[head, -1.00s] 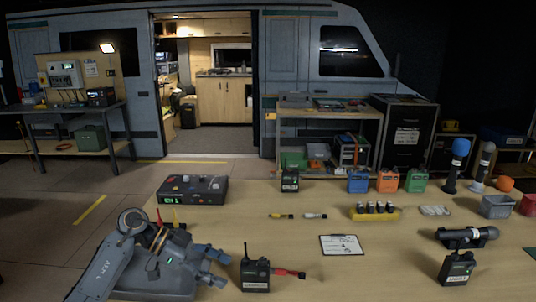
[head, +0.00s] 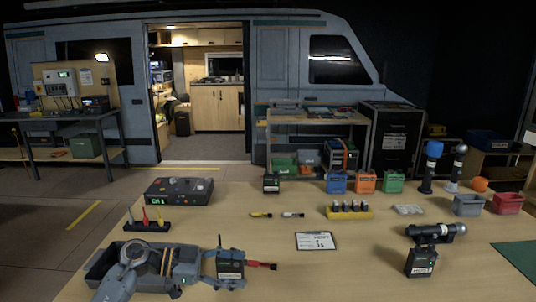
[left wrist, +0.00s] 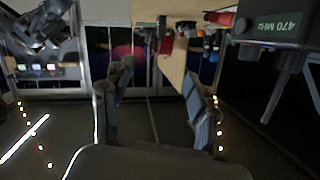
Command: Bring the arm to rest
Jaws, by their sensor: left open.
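My left arm (head: 120,280) comes in low at the left of the head view, over a grey tray. My left gripper (head: 224,268) is beside a black radio pack (head: 231,266) on the table and partly overlaps it in the picture. In the left wrist view the gripper (left wrist: 156,82) has its fingers apart with nothing between them. A pack labelled 470 MHz (left wrist: 262,25) shows at the upper right there, outside the fingers. My right gripper is not seen.
The grey tray (head: 98,268) and a stand with coloured plugs (head: 147,226) are near the arm. A control box (head: 180,191) stands behind. The front middle of the table is clear.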

